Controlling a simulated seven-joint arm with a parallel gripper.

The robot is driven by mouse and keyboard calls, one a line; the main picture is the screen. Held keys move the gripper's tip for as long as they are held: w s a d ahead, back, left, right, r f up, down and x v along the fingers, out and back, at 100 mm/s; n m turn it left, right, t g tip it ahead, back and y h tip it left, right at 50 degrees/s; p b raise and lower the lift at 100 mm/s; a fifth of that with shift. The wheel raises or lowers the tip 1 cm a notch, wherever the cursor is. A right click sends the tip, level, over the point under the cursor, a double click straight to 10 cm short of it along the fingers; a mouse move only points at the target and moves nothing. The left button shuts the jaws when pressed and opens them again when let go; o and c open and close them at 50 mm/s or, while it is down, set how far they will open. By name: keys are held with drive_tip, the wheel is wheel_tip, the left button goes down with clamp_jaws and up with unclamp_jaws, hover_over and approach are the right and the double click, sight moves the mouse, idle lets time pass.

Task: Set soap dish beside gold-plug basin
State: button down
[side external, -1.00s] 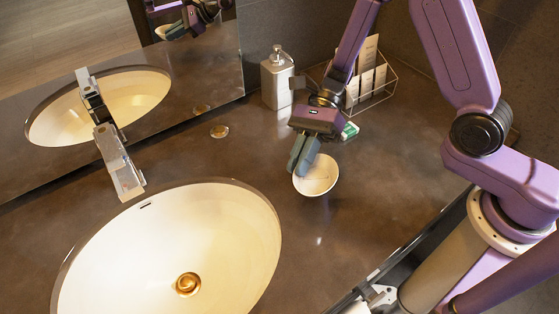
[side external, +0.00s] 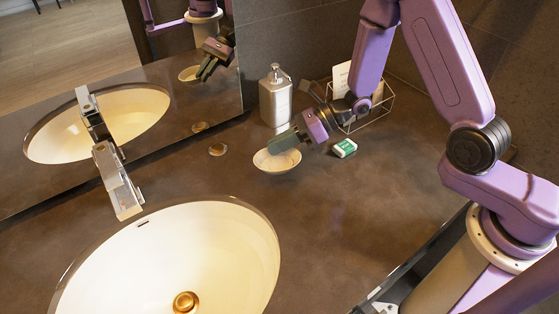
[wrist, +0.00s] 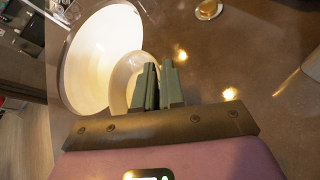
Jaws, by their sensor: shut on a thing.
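The soap dish (side external: 277,167) is a small white oval bowl, behind and to the right of the basin in the side view. My gripper (side external: 283,141) is shut on its rim, reaching in from the right. The dish looks roughly level; I cannot tell how far it is above the counter. In the wrist view the dish (wrist: 122,77) shows partly behind my fingers (wrist: 158,75), overlapping the basin (wrist: 92,60) in the picture. The basin (side external: 225,250) is large and white, with a gold plug (side external: 186,302).
A silver faucet (side external: 118,180) stands at the basin's back edge. A soap dispenser (side external: 275,97) and a wire rack (side external: 378,108) stand at the back. A green-and-white box (side external: 344,148) and a small round item (side external: 217,149) lie on the counter. The counter right of the basin is clear.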

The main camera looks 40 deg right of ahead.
sight(280, 158)
drive_tip(key=shift+f, duration=2.25)
drive_tip(key=c, duration=1.2)
unclamp_jaws()
drive_tip(key=shift+f, duration=0.15)
